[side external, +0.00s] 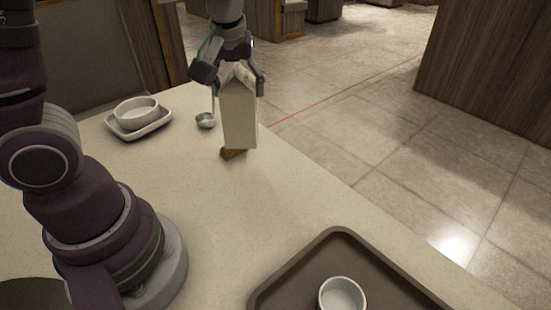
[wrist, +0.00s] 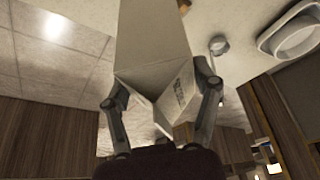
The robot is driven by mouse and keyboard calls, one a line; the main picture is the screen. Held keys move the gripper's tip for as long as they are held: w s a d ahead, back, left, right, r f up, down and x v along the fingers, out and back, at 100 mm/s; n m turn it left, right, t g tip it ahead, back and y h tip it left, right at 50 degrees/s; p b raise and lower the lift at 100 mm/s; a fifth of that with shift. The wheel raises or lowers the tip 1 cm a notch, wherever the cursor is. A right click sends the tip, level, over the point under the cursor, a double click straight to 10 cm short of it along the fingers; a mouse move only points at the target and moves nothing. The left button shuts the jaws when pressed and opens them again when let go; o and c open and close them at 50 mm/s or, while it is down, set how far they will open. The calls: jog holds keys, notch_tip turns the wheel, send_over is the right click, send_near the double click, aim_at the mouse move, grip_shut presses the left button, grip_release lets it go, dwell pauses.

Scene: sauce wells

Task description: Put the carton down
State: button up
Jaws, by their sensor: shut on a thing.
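A pale gable-topped carton (side external: 239,118) is upright below my gripper (side external: 237,84) in the side external view. The gripper is shut on it near its folded top, with one finger on each side. In the wrist view the carton (wrist: 163,38) runs up from between the fingers of my gripper (wrist: 160,92), with small print on one face. A small brown object (side external: 231,154) shows at the carton's lower left edge, partly hidden. I cannot tell whether the carton's base touches the counter.
The pale counter (side external: 200,205) is clear in front of the carton. A metal ladle (side external: 206,121) is left of it. A white bowl (side external: 136,111) sits on a square dish (side external: 113,125) farther left. A dark tray (side external: 336,238) holding a white cup (side external: 342,294) is near the front right.

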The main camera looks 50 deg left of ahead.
jog(key=w+d+f+m+t+h, duration=0.1)
jog(key=w+d+m+t+h, duration=0.2)
jog(key=d+m, duration=1)
jog(key=d+f+n+g, duration=0.1)
jog(key=d+f+n, duration=0.2)
jog(key=f, duration=0.5)
jog(key=shift+w+d, duration=0.2)
jog(key=shift+w, duration=0.2)
jog(key=shift+f, duration=0.15)
jog(key=o, duration=1.2)
jog(key=shift+o, duration=0.2)
